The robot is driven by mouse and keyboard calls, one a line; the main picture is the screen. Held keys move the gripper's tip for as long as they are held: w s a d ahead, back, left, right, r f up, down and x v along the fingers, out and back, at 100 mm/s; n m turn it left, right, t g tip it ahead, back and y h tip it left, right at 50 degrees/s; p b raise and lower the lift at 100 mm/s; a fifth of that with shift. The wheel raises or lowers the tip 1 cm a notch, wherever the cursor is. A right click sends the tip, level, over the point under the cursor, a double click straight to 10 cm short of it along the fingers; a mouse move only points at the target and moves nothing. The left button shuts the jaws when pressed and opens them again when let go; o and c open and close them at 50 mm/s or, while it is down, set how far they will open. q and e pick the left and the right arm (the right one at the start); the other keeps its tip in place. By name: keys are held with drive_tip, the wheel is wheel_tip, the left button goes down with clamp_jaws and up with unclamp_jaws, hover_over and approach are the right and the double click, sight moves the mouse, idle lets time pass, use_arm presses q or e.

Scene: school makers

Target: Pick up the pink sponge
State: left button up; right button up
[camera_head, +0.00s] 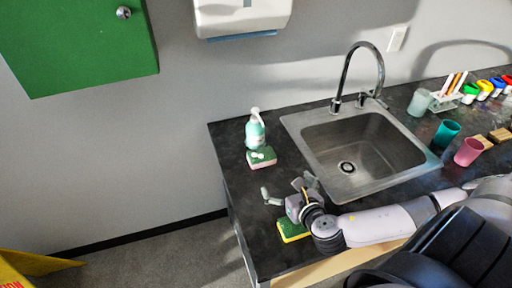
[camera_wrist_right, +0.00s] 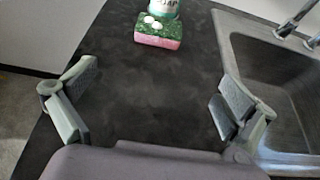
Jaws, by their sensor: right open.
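The pink sponge (camera_head: 261,158) has a green top with small white round things on it. It lies on the dark counter (camera_head: 228,143) left of the sink, just in front of the soap bottle. In the right wrist view the pink sponge (camera_wrist_right: 158,33) sits near the top, ahead of and between my fingers. My right gripper (camera_head: 288,190) is open and empty over the counter, apart from the sponge and on its near side. It also shows in the right wrist view (camera_wrist_right: 148,108) with its fingers wide apart. My left gripper is not in view.
A soap bottle (camera_head: 255,132) stands right behind the pink sponge. A yellow-green sponge (camera_head: 292,231) lies by my right wrist. The metal sink (camera_head: 352,155) with a faucet (camera_head: 362,72) is to the right. Cups (camera_head: 468,151) stand farther right. The counter's left edge is close.

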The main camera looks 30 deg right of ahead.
drive_tip(key=shift+x, duration=0.95)
approach(265, 161)
drive_tip(key=shift+w+d+r+p, duration=0.1)
drive_tip(key=shift+w+d+p, duration=0.05)
drive_tip(key=shift+w+p, duration=0.3)
drive_tip(key=x, duration=0.3)
drive_tip(key=shift+w+d+f, duration=0.1)
drive_tip(key=shift+w+f, duration=0.2)
drive_tip(key=shift+w, duration=0.3)
drive_tip(key=x, duration=0.5)
drive_tip(key=shift+f, duration=0.25)
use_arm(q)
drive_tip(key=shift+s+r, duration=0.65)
use_arm(e)
drive_tip(key=shift+c, duration=0.5)
drive_tip(key=c, duration=0.6)
